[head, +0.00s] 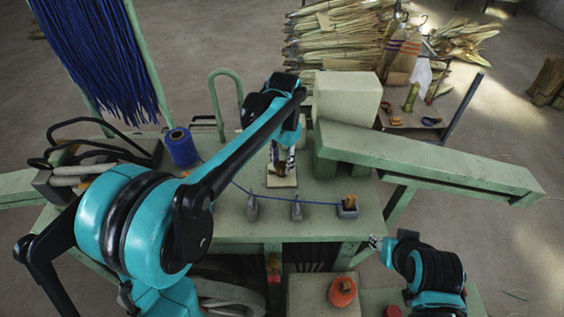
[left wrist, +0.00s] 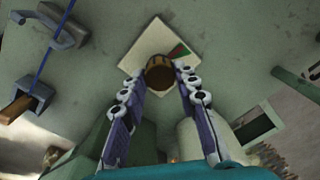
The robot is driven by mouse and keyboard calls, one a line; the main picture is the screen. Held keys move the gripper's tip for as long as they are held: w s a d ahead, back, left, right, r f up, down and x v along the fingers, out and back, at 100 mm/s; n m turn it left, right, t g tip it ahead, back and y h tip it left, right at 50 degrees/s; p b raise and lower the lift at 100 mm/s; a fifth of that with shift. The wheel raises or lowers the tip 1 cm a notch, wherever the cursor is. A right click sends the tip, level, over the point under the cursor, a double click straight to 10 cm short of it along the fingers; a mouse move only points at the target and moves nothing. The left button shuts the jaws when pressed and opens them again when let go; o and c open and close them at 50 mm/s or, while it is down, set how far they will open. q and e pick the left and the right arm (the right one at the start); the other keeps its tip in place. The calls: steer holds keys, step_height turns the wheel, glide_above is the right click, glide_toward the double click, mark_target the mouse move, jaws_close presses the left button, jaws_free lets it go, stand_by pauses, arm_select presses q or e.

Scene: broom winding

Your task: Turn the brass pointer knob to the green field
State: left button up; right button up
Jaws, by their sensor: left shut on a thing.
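The brass pointer knob (left wrist: 159,74) stands on a pale square plate (left wrist: 138,60) in the left wrist view. A small green and dark red field (left wrist: 180,52) shows on the plate, up and right of the knob. My left gripper (left wrist: 161,72) is shut on the knob, one finger on each side. In the head view my left gripper (head: 283,160) points down at the plate (head: 282,181), and the knob is hidden there. The pointer's direction cannot be made out. My right gripper (head: 377,243) shows only a small part at the lower right, away from the plate.
A blue cord (head: 270,197) runs from a blue spool (head: 182,147) past small metal guides (head: 297,208) to a holder (head: 347,207) on the green bench. A pale block (head: 346,97) and a green beam (head: 430,160) stand right of my left gripper. An orange knob (head: 342,291) is in front.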

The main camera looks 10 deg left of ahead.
mark_target(283, 165)
arm_select(q)
steer(key=shift+r+m, duration=0.1)
steer(key=shift+m, duration=0.6)
steer(key=o, duration=1.2)
steer(key=shift+c, duration=0.2)
step_height(283, 165, up, 12)
